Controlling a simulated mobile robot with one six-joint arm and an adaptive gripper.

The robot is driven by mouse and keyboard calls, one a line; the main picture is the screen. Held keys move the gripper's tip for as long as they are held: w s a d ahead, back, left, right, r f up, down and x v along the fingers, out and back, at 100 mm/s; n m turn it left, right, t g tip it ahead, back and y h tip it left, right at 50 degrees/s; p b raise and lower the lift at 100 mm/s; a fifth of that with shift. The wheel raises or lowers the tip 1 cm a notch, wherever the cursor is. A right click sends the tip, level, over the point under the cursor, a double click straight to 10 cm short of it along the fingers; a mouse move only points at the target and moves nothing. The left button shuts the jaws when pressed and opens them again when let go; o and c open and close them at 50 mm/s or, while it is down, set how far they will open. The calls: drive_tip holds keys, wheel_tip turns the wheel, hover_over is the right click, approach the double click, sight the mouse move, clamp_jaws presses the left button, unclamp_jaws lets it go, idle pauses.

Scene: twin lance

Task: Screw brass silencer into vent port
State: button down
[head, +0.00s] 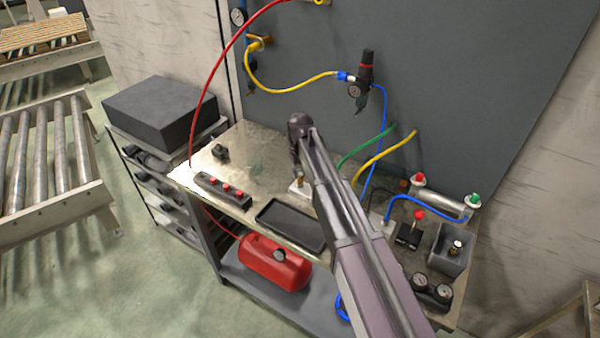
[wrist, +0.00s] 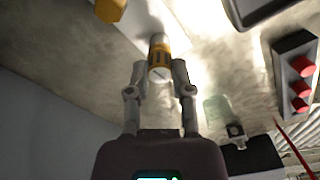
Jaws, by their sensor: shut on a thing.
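My gripper (wrist: 159,76) has its two fingers on either side of the brass silencer (wrist: 158,52), a small cylinder with a yellow-brass band and a pale end. In the head view my gripper (head: 298,165) points down over the bench. The silencer (head: 300,178) shows there just below the fingers, above a small pale block (head: 299,190). Whether the silencer touches the block or is seated in it is not clear. I cannot make out the vent port for certain; the fingers and silencer may hide it.
A black tray (head: 291,226) lies in front of the block, and a strip with red buttons (head: 222,190) lies to its left. A grey open box (head: 446,262) with a small fitting stands at the right. Hoses hang along the back panel. Bare bench (head: 258,150) lies left of my gripper.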

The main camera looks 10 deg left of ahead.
drive_tip(key=shift+s+m, duration=0.1)
drive_tip(key=shift+m, duration=0.3)
drive_tip(key=shift+c, duration=1.2)
unclamp_jaws()
